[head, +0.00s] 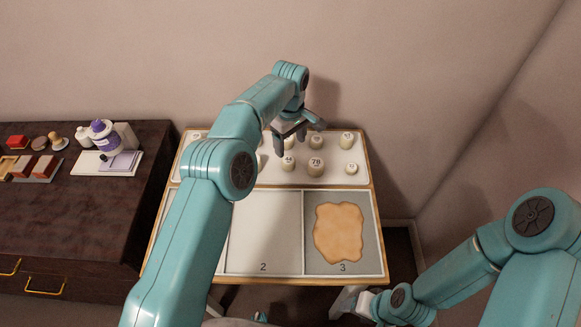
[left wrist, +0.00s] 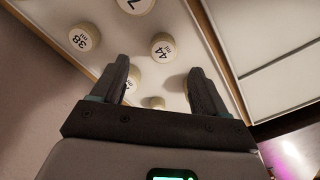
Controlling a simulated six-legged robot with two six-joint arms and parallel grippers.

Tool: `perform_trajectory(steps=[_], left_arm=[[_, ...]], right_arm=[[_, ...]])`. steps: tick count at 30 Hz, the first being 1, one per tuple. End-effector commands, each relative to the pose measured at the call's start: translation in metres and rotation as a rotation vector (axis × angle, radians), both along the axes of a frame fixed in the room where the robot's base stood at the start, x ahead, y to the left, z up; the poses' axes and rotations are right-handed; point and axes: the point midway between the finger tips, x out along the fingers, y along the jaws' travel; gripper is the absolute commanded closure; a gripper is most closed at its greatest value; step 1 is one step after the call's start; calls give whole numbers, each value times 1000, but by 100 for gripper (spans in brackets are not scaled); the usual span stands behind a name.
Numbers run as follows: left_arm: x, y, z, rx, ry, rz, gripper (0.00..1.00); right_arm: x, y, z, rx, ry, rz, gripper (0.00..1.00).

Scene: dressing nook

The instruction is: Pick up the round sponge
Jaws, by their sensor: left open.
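I cannot pick out a round sponge for certain. A flat round brown piece (head: 40,143) lies on the dark dresser at the left, too small to identify. A tan, uneven-edged flat piece (head: 339,233) lies in the compartment marked 3 of the table. My left gripper (head: 290,132) is open and empty above the back part of the table, over several pale numbered cylinders. In the left wrist view its fingers (left wrist: 163,82) are spread, with a cylinder marked 44 ml (left wrist: 163,46) beyond them. My right arm is at the lower right; its gripper's jaws do not show clearly.
Pale cylinders, one marked 78 (head: 316,166), stand in the back tray. The compartment marked 2 (head: 263,235) looks empty where it shows. The dark dresser (head: 70,215) carries red blocks (head: 45,167) and a purple-labelled bottle (head: 104,136). Walls stand behind and at the right.

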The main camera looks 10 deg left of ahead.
Motion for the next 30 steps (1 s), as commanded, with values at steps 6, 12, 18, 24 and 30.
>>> perform_trajectory(steps=[6,12,18,24,30], left_arm=[[1,-2,-19,1,3,-3,26],[-2,2,-47,2,7,-5,26],[0,1,-69,1,3,-7,26],[0,1,-71,1,3,-7,26],[0,1,-70,1,3,-7,85]], right_arm=[[0,0,2,0,-1,0,42],[0,0,13,0,-1,0,42],[0,0,15,0,0,0,42],[0,0,14,0,0,0,42],[0,0,14,0,-1,0,42]])
